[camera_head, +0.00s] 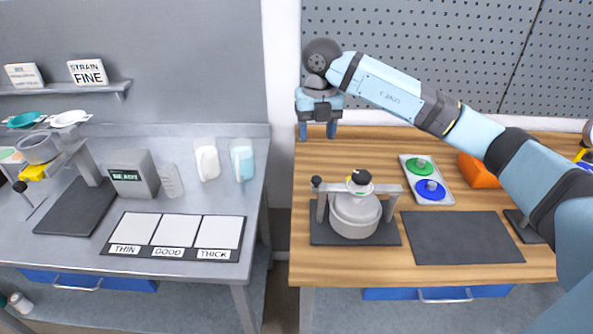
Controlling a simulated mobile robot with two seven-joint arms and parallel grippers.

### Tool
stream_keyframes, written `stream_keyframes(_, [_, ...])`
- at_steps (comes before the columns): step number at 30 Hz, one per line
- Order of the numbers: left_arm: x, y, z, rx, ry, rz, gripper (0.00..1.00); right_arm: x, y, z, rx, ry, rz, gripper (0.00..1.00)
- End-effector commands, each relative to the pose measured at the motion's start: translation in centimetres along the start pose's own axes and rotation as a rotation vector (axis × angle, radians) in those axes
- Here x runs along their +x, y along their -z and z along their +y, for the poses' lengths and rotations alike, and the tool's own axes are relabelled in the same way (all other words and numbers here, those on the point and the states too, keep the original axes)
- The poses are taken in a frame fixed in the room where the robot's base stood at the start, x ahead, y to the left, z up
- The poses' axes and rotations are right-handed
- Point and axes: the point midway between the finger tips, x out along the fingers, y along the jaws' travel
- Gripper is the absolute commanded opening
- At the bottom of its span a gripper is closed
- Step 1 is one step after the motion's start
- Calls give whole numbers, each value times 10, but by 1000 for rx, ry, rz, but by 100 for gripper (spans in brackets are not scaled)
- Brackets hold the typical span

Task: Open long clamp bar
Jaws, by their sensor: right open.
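A grey clamp stand (322,238) with a dark base sits on the wooden table at the right. A light grey drum (354,217) stands on this base. A long grey clamp bar (388,188) runs level across the top of the drum, with a black ball knob (316,182) at its left end. A black knob (360,177) sits over the middle of the drum's lid. My right gripper (318,132) is open and empty, pointing down near the table's back left corner, behind the clamp stand and apart from it. My left gripper is out of view.
A white tray (444,200) holds a green disc (418,166) and a blue disc (431,189). A dark mat (462,238) lies clear right of the drum. An orange block (478,172) is behind it. A separate grey bench (200,262) stands left, across a gap.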

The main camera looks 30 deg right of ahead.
Motion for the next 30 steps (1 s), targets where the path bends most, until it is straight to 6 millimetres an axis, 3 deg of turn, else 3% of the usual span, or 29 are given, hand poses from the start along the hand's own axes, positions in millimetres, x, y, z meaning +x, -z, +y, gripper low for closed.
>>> stream_keyframes(5, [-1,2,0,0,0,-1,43,5,-4,-8,22,31,-14,55])
stream_keyframes(21, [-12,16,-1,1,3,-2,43,108,-4,-9,18,26,-11,55])
stream_keyframes(30, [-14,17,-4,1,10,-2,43,132,-5,-9,16,25,-13,55])
